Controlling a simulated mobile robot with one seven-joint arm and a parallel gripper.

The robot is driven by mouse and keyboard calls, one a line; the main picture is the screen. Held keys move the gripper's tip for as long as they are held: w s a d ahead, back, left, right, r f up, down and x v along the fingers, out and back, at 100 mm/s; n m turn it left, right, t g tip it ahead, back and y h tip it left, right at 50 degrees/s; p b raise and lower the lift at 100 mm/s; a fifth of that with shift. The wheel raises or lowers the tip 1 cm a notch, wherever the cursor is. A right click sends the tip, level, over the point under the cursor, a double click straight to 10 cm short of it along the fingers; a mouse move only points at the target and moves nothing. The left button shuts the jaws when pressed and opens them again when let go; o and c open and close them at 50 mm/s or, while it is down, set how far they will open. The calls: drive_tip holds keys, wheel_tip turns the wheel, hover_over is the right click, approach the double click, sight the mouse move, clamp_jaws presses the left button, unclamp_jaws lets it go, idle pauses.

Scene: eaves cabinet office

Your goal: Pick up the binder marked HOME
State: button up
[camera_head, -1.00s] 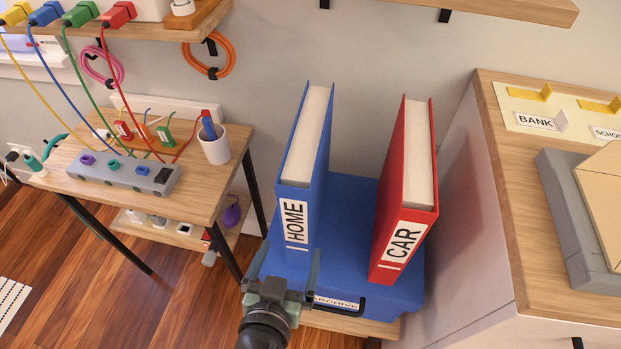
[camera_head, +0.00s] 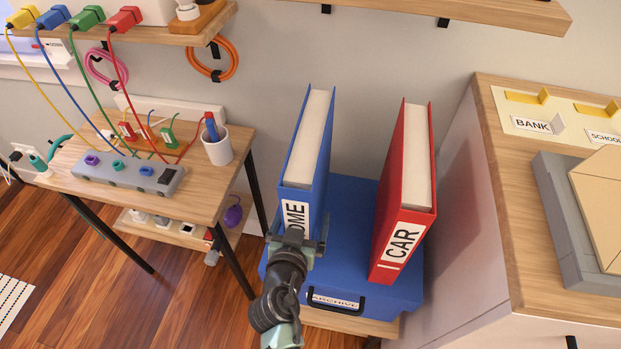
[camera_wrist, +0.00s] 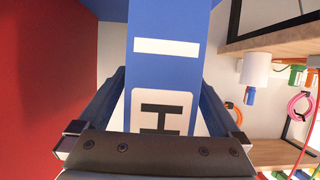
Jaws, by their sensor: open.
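The blue binder marked HOME (camera_head: 308,150) stands upright on a blue archive box (camera_head: 345,205), its label partly hidden by my gripper in the head view. My gripper (camera_head: 298,238) is at the front of its spine, low on the label. In the wrist view, the blue spine (camera_wrist: 165,75) fills the middle with the letter H showing. The open fingers of my gripper (camera_wrist: 160,110) lie one on each side of the spine. I cannot tell whether they touch it. The red binder marked CAR (camera_head: 405,190) stands to the right, apart from it.
The box's handle and ARCHIVE label (camera_head: 335,300) face front. A wooden cabinet (camera_head: 500,200) stands to the right. A small desk (camera_head: 210,185) with a power strip and a white cup (camera_head: 217,150) is at left. A shelf (camera_head: 480,12) hangs above.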

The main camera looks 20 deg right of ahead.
drive_tip(key=shift+w+d+f, duration=0.1)
drive_tip(key=shift+w, duration=0.05)
clamp_jaws()
idle(0.4)
drive_tip(key=shift+w+r, duration=0.1)
drive_tip(key=shift+r, duration=0.15)
